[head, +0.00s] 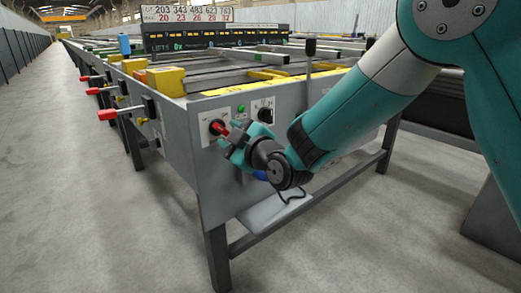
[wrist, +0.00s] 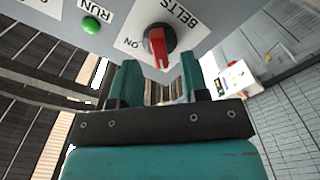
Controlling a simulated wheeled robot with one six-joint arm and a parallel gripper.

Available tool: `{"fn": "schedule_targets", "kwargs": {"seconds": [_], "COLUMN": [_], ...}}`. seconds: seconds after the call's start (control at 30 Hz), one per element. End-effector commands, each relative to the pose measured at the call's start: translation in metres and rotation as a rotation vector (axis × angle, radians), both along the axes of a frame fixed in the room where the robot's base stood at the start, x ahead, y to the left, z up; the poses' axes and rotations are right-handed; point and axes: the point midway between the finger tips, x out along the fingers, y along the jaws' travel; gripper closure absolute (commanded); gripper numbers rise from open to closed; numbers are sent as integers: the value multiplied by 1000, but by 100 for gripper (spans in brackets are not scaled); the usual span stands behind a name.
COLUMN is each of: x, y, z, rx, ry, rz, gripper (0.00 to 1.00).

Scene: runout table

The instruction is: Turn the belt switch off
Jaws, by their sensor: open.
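The belt switch is a red rotary knob on a dark round base (wrist: 158,42), labelled BELTS, with an ON mark beside it. It sits on the grey end panel of the runout table, and in the head view (head: 216,127) it is at the panel's left. In the wrist view its red bar points down the picture, towards the gap between my fingers. My gripper (wrist: 159,70) is open and empty, one finger on each side of that gap. In the head view my gripper (head: 231,136) is close to the knob; I cannot tell whether it touches.
A green RUN lamp (wrist: 91,25) is next to the knob, and a black switch (head: 265,113) is farther right. Red-handled levers (head: 107,115) stick out from the table's left side. The floor (head: 80,220) at left is clear.

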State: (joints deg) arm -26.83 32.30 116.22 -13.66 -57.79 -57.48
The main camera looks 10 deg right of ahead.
Motion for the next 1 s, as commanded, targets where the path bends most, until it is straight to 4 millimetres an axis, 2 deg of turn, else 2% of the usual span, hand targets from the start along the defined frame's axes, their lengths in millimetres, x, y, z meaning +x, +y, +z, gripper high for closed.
{"fn": "schedule_targets", "kwargs": {"seconds": [0.3,0.5,0.7,1.0], "x": [-68,-103,-120,-123], "y": [-47,-70,-80,-82], "z": [-4,-4,-1,1], "rx": [2,2,2,0], "ry": [-1,-4,-2,-2], "rz": [-2,-1,0,1], "gripper": [58,58,58,58]}}
